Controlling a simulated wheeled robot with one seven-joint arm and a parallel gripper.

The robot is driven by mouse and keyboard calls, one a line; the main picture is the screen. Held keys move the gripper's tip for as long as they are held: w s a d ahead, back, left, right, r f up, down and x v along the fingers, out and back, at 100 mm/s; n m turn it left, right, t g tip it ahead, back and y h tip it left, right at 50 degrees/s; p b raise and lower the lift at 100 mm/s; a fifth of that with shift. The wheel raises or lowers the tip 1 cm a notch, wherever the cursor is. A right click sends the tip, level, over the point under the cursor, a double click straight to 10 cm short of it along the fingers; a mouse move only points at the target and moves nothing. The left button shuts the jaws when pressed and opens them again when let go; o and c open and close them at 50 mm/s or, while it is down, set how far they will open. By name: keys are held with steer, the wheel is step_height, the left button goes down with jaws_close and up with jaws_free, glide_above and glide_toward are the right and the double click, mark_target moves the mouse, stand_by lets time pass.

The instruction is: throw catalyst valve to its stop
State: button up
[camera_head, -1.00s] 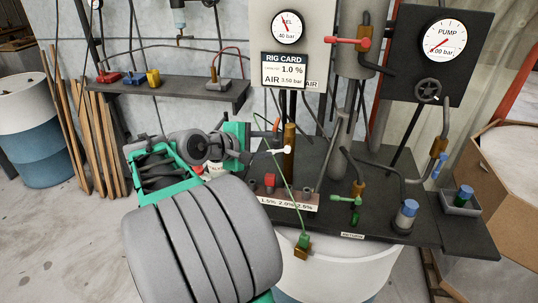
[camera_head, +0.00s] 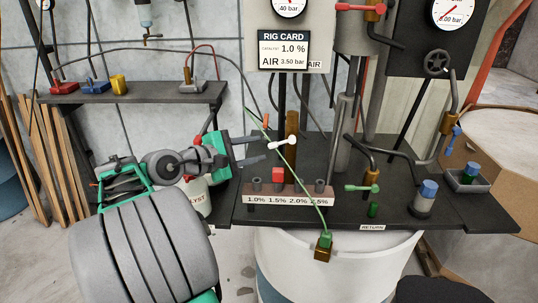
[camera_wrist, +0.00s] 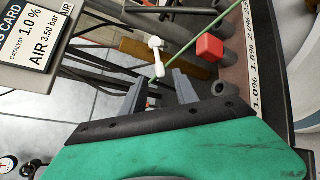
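A white lever handle (camera_head: 282,145) sits by the upright brass pipe (camera_head: 291,135) on the dark bench, and looks like the catalyst valve. Its own label is not readable. In the wrist view the white lever (camera_wrist: 157,58) stands just beyond and partly between my fingertips. My gripper (camera_head: 265,149) is open and points at the lever from the left. In the wrist view my gripper (camera_wrist: 159,78) has its two grey fingers apart, with nothing clamped. I cannot tell whether a finger touches the lever.
A green hose (camera_head: 285,158) runs close past the lever. A red block (camera_head: 278,175) sits on a strip (camera_head: 290,200) marked 1.0% to 2.5%. A green-handled valve (camera_head: 363,188) stands to the right. A rig card (camera_head: 283,50) hangs above. A catalyst bottle (camera_head: 196,195) is below my arm.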

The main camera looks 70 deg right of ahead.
mark_target(272, 145)
steer(key=x, duration=0.7)
steer(key=shift+s+d, duration=0.2)
steer(key=shift+d, duration=0.15)
steer(key=shift+c, duration=0.2)
jaws_close()
steer(key=shift+r, duration=0.1)
